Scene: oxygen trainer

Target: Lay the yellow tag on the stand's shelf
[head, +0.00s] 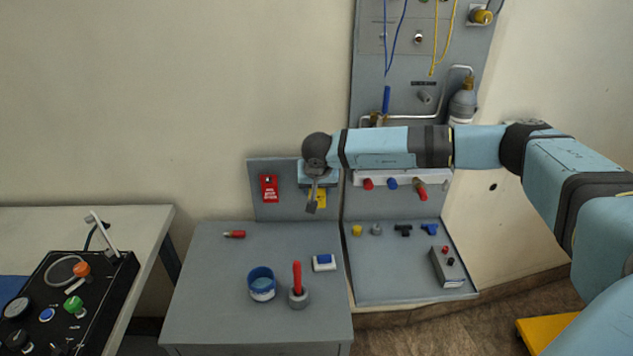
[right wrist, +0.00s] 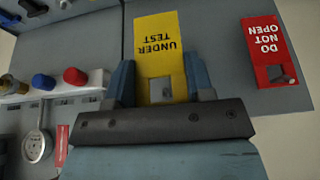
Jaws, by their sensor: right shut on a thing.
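The yellow tag, marked UNDER TEST, shows at the upright grey back panel in the head view (head: 321,199), and upside down in the right wrist view (right wrist: 158,32). My right gripper (head: 313,203) is shut on the tag; its two blue fingers (right wrist: 160,82) stand on either side of the tag's holed end. I cannot tell whether the tag still hangs on a peg. The grey stand has a low flat shelf (head: 385,280) to the right of and below the gripper. My left gripper is not in view.
A red DO NOT OPEN tag (head: 269,189) hangs on the panel. The shelf bears small coloured fittings along its back and a grey box (head: 446,267) at right; its front left is clear. A blue cup (head: 262,284) and a red-handled tool (head: 297,283) stand on the neighbouring cabinet.

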